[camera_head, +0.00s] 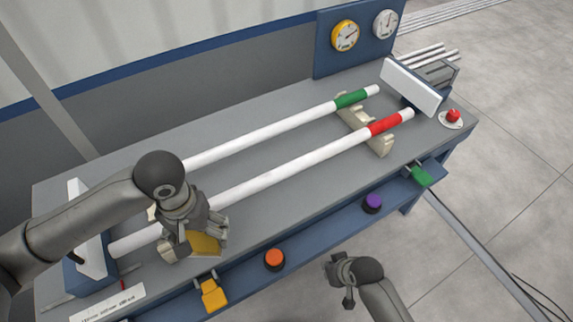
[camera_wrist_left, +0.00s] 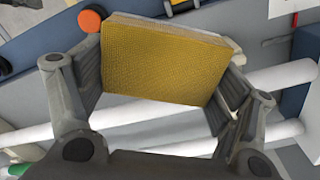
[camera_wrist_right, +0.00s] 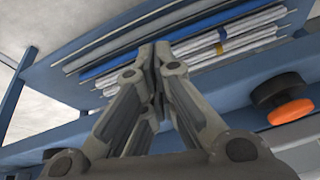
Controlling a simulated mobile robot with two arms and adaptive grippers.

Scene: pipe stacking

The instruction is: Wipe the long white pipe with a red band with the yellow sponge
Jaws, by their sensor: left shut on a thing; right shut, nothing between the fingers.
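The long white pipe with a red band (camera_head: 300,163) lies on the bench, its red end on the right support. It passes behind my left gripper (camera_head: 208,228), which hides part of it. My left gripper is shut on the yellow sponge (camera_head: 206,244), near the pipe's left part on the bench's front side. In the left wrist view the sponge (camera_wrist_left: 165,60) sits between the fingers, and the pipe (camera_wrist_left: 282,77) runs behind it. I cannot tell whether they touch. My right gripper (camera_head: 340,270) is shut and empty, in front of the bench; its fingers meet in the right wrist view (camera_wrist_right: 155,55).
A white pipe with a green band (camera_head: 260,134) lies parallel behind. Cream supports (camera_head: 380,146) and white end plates (camera_head: 410,87) stand at the ends. Orange (camera_head: 275,259) and purple (camera_head: 372,203) knobs line the front edge. A red button (camera_head: 453,116) is at the right corner.

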